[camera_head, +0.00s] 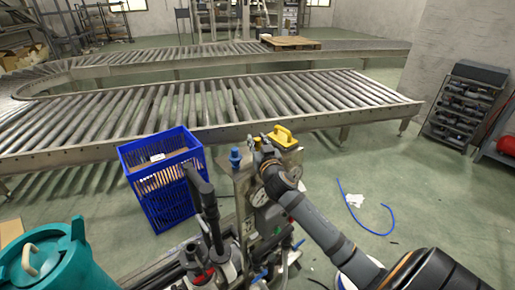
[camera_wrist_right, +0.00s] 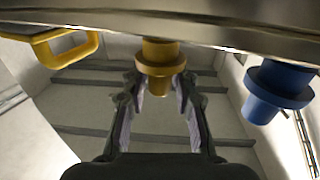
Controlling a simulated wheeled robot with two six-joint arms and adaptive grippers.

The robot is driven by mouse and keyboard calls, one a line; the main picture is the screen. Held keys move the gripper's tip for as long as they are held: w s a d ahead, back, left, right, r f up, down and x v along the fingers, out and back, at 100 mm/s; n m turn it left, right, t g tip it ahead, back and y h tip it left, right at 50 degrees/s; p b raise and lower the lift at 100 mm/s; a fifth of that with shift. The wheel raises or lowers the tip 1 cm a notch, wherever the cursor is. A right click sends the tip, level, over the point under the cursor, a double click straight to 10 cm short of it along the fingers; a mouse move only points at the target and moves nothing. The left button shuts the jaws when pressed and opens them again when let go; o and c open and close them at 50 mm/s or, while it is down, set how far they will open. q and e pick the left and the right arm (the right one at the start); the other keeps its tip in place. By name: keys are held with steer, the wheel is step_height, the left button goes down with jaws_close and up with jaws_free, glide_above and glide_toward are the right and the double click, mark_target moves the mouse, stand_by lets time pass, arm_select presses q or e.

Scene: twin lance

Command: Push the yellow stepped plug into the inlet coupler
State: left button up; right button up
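The yellow stepped plug (camera_wrist_right: 160,57) is in the middle of the right wrist view, with a wide collar and a narrower end. It meets the edge of a metal body there. My right gripper (camera_wrist_right: 160,88) is open, its two fingers apart on either side of the plug's narrow end. I see a gap around that end; contact at the collar cannot be told. In the head view my right gripper (camera_head: 260,150) is at the top of the grey machine, and the plug is hidden. I cannot make out the inlet coupler. My left gripper is not recognisable in either view.
A blue stepped plug (camera_wrist_right: 278,88) is right of the yellow one in the wrist view and tops the machine (camera_head: 236,157). A yellow handle (camera_head: 283,136) stands close by. A blue crate (camera_head: 160,180) is to the left; a roller conveyor (camera_head: 200,105) lies behind.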

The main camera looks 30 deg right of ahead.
jaws_close()
